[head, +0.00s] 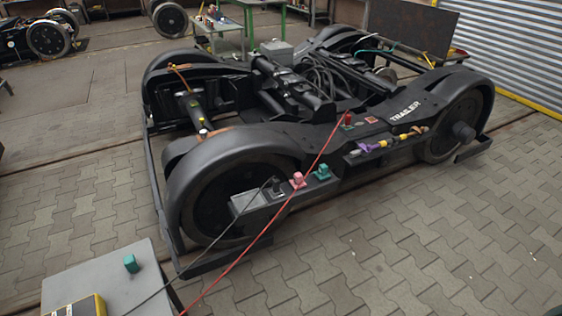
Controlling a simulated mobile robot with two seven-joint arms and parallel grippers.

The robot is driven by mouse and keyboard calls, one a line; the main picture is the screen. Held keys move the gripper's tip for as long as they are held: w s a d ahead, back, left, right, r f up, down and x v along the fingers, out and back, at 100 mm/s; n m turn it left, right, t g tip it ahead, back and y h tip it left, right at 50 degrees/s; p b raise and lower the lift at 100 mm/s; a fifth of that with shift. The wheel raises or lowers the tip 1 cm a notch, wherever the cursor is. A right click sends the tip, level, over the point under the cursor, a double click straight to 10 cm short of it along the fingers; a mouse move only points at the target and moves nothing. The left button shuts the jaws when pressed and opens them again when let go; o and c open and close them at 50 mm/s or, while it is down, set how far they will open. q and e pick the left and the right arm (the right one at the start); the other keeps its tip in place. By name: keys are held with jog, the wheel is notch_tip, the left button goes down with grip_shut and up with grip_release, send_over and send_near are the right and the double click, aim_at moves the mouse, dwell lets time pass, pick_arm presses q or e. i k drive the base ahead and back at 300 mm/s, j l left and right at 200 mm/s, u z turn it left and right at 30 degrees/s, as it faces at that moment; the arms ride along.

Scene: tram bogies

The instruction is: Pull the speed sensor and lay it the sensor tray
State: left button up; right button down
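A black tram bogie (265,135) marked TRAILER stands on the paved floor. Along its near side frame sit a dark plug-like part (276,186), a pink part (298,180), a teal part (323,172) and a red part (348,119). I cannot tell which of these, if any, is the speed sensor. A grey cable (200,253) and a red cable (265,229) run from the bogie to the lower left. I cannot make out a sensor tray with certainty. Neither gripper is in view.
A grey table (92,276) at the lower left bears a teal piece (130,263) and a yellow and black device (82,306). A small table (217,26) and a green-legged table (265,4) stand behind the bogie. The paved floor at the lower right is mostly clear.

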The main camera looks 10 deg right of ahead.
aim_at(322, 170)
jog(key=z, duration=0.7)
jog(key=i+l+u, duration=0.1)
jog(key=l, duration=0.25)
jog(key=i+l+u, duration=0.1)
jog(key=i+l, duration=0.2)
jog(key=i+l+u, duration=0.1)
jog(key=l, duration=0.4)
jog(key=i+l+u, duration=0.1)
jog(key=i+l, duration=0.15)
jog(key=l, duration=0.2)
jog(key=i+l, duration=0.2)
jog(key=l, duration=0.2)
jog(key=i+l+u, duration=0.15)
jog(key=l, duration=0.3)
jog(key=i+l+u, duration=0.1)
jog(key=l, duration=0.35)
jog(key=i+l+u, duration=0.1)
jog(key=l, duration=0.35)
jog(key=i+l, duration=0.1)
jog(key=i, duration=0.95)
